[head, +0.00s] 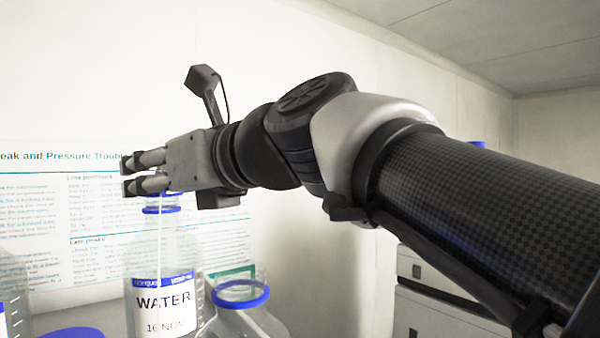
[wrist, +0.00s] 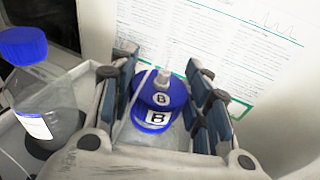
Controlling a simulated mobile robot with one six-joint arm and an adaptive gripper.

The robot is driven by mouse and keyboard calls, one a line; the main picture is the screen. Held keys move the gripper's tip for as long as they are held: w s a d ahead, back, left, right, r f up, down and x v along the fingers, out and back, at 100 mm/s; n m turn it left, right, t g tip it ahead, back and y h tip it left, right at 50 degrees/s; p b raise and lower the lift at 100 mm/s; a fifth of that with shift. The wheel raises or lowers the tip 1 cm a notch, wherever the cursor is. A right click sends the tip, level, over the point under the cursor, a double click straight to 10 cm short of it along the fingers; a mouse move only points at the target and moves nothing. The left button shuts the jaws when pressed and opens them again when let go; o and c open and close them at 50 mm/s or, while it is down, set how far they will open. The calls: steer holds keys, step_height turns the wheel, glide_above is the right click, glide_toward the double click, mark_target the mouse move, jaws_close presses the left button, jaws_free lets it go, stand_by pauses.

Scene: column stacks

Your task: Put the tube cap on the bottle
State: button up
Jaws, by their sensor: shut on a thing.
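My gripper (head: 140,172) is shut on the tube cap (wrist: 165,92), a blue cap marked B with a pale fitting and thin tube. The cap lies between the fingers in the wrist view and is mostly hidden by them in the head view. A clear bottle labelled WATER (head: 135,262), with a blue neck ring, stands upright directly below the fingers in the head view. A thin pale line runs down from the gripper at the bottle's neck. Whether the cap touches the bottle's mouth cannot be told.
A clear bottle with a blue neck ring (head: 240,294) stands close on the right. A blue-capped bottle (wrist: 23,46) stands at the left of the wrist view. A blue round top (head: 72,333) shows at the lower left. A printed poster (head: 40,225) hangs on the wall behind.

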steer(key=shift+f, duration=0.5)
stand_by(0.6)
steer(key=o, duration=1)
steer(key=v, duration=1.2)
